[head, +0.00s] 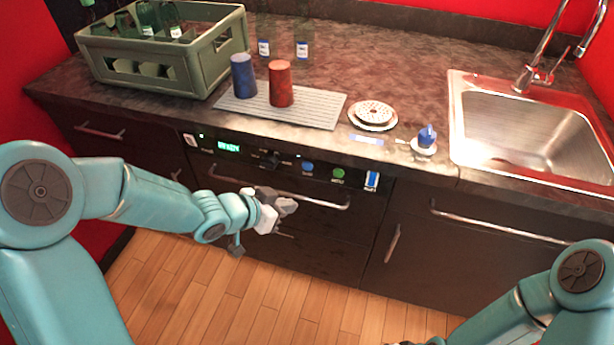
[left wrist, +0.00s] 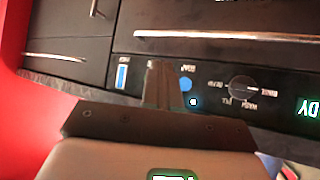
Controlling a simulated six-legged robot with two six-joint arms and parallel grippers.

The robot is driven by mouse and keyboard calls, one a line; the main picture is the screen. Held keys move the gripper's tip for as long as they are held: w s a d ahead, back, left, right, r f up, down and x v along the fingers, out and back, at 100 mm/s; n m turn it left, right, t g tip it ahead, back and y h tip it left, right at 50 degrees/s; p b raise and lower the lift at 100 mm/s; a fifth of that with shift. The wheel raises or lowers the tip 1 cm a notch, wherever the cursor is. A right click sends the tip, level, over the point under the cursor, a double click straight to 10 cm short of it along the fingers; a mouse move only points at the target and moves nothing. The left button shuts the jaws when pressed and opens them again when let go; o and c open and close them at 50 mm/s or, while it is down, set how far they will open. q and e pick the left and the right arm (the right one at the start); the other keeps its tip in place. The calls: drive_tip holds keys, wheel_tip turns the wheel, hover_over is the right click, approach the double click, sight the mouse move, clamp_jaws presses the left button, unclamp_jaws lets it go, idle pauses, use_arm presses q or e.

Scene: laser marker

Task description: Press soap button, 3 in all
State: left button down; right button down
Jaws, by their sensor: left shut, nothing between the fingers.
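The soap button is the round blue button (head: 307,168) on the dark control panel below the counter's front edge. In the left wrist view, upside down, the blue button (left wrist: 185,84) shows just right of my fingers. My left gripper (head: 290,206) is shut and empty. In the head view it is below and slightly left of the button, in front of the panel. In the left wrist view its closed fingers (left wrist: 160,84) cover the spot where the green button (head: 338,173) would show. I cannot tell any contact.
The panel also has a green lit display (head: 228,147), a dark knob (head: 270,160) and a blue-and-white indicator (head: 372,180). A long drawer handle (head: 325,204) runs below. Above are cups on a grey mat (head: 315,108), plates (head: 374,113), a crate (head: 170,68) and a sink (head: 530,125).

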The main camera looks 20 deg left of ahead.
use_arm(q)
drive_tip(key=shift+w, duration=0.1)
idle(0.3)
drive_tip(key=p, duration=0.5)
approach(307, 167)
drive_tip(key=w+d+f, duration=0.2)
drive_tip(key=d+f, duration=0.1)
drive_tip(key=f, duration=0.2)
drive_tip(key=shift+w+d, duration=0.2)
drive_tip(key=shift+d, duration=0.05)
drive_tip(key=shift+f, duration=0.1)
idle(1.2)
drive_tip(key=shift+w+p, duration=0.4)
drive_tip(key=shift+p, duration=0.1)
